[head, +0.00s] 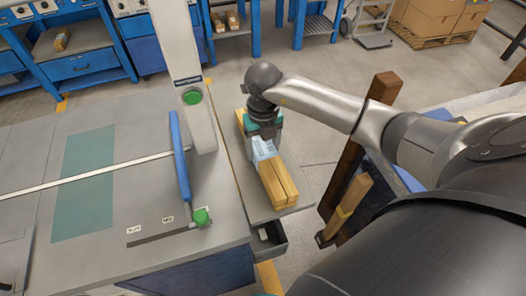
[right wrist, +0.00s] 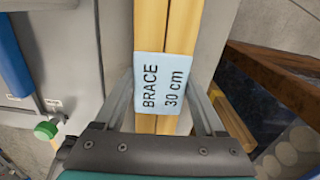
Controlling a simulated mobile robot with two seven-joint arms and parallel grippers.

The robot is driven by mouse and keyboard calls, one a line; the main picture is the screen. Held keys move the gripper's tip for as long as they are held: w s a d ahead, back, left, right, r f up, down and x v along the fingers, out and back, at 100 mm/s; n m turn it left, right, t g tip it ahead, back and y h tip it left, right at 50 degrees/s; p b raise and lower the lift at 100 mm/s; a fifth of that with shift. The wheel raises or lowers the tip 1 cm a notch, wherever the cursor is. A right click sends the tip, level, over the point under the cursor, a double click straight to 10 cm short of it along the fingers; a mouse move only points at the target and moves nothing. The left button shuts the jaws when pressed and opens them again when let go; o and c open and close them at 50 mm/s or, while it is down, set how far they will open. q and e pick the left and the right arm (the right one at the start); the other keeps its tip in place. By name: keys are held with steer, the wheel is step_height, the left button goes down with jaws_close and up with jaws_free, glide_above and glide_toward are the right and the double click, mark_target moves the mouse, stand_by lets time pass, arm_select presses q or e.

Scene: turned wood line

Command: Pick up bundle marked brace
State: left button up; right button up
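The bundle marked brace (head: 276,180) is a pair of long yellow wood strips with a pale blue label. It lies on the narrow grey ledge beside the work table. In the right wrist view the label (right wrist: 163,84) reads "BRACE 30 cm". My right gripper (head: 264,140) is down over the bundle near its label. In the right wrist view its fingers (right wrist: 162,98) stand on either side of the bundle, very close to the label's edges. I cannot tell whether they press on it. My left gripper is not in view.
A brown wooden rack (head: 350,170) holding a light wood piece (head: 353,198) stands to the right. Bare floor lies between ledge and rack.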

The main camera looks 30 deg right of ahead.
jaws_close()
stand_by(0.3)
steer(key=shift+r, duration=0.1)
